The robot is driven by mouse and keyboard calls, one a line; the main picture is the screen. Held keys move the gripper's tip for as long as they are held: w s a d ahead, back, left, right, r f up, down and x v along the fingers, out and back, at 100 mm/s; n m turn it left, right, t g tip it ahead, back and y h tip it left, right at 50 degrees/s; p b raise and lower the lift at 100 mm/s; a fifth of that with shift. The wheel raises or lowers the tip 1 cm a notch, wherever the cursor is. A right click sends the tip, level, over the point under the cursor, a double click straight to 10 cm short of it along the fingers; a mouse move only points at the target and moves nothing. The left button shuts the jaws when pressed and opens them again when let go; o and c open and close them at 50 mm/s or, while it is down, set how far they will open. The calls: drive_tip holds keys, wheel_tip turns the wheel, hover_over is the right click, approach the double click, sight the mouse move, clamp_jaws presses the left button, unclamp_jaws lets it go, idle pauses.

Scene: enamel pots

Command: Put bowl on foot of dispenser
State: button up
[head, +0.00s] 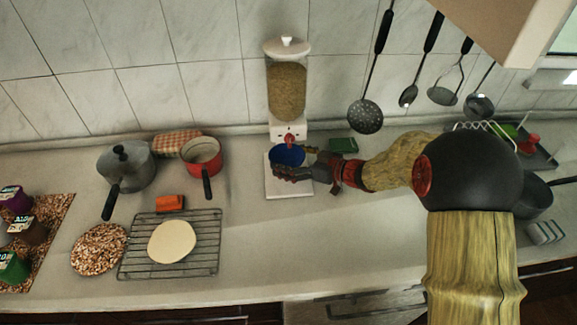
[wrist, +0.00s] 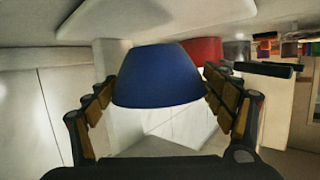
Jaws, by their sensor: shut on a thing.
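The blue bowl (head: 286,155) is under the red spout of the dispenser (head: 287,90), over the back part of its white foot (head: 288,188). My gripper (head: 292,172) comes in from the right and is shut on the bowl. In the wrist view the bowl (wrist: 158,76) sits between the two fingers (wrist: 158,92), one on each side. The arm and fingers cover part of the bowl and foot in the head view. I cannot tell whether the bowl touches the foot.
A green box (head: 343,145) lies right of the dispenser, close behind my arm. A red pot (head: 202,157) and a grey pot (head: 126,166) stand left. A wire rack (head: 203,252) holds a pale disc. Utensils hang on the wall. The counter in front of the foot is clear.

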drive_tip(key=shift+f+b, duration=0.4)
drive_tip(key=shift+f, duration=0.6)
drive_tip(key=shift+f, duration=0.2)
drive_tip(key=o, duration=1.3)
drive_tip(key=shift+c, duration=0.2)
drive_tip(key=shift+r, duration=0.2)
drive_tip(key=p+v, duration=0.4)
drive_tip(key=v, duration=0.7)
drive_tip(key=shift+r+p, duration=0.1)
drive_tip(key=shift+p, duration=0.3)
drive_tip(key=shift+s+d, duration=0.35)
